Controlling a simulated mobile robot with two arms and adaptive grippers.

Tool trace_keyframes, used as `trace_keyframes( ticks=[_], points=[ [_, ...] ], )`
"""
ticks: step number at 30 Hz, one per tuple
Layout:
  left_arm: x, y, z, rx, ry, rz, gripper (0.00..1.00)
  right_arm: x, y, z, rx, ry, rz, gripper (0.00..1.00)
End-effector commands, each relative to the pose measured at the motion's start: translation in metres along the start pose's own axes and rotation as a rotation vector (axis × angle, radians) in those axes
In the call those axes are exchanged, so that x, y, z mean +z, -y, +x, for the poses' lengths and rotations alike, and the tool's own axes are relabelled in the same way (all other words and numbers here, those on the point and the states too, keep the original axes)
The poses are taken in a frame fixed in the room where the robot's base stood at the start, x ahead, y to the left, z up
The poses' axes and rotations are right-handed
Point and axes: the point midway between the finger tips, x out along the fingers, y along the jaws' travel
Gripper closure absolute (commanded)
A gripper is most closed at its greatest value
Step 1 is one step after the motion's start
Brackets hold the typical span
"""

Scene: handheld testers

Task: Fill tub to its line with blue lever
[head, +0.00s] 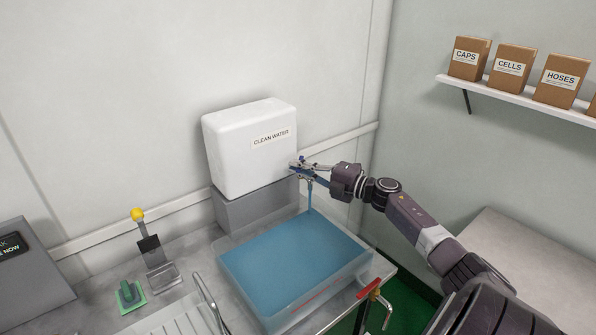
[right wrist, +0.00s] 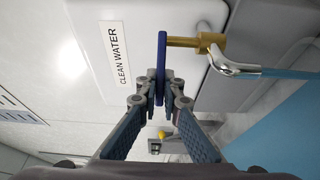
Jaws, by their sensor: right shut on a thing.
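A clear tub (head: 362,262) stands on the counter, holding a broad pool of blue water (head: 290,258). A faint reddish line (head: 318,296) shows low on its front wall; the water's level against it is hard to judge. A white tank (head: 240,150) labelled CLEAN WATER stands behind it on a grey block. Its brass tap (right wrist: 205,42) has a blue lever (right wrist: 161,58) and a chrome spout (right wrist: 230,66). A blue stream (head: 309,198) runs from the spout into the tub. My right gripper (right wrist: 160,88) is shut on the blue lever. My left gripper is not in view.
A red-handled tap (head: 369,288) stands in front of the tub. A yellow-knobbed lever (head: 138,214) and a green object (head: 129,294) are to its left. A grey device (head: 30,280) is at far left. Labelled boxes (head: 512,68) sit on a shelf at upper right.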

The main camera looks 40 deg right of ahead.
Motion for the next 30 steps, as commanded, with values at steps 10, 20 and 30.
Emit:
trace_keyframes(
  ticks=[10,20,30],
  points=[
    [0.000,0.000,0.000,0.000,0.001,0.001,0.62,-0.001,0.004,0.000,-0.006,-0.002,0.001,0.85],
    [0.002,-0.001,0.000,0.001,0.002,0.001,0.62,-0.001,0.001,0.000,-0.002,0.000,0.000,0.75],
    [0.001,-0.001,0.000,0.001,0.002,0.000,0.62,-0.001,0.002,-0.026,-0.006,0.000,0.000,0.75]
  ],
)
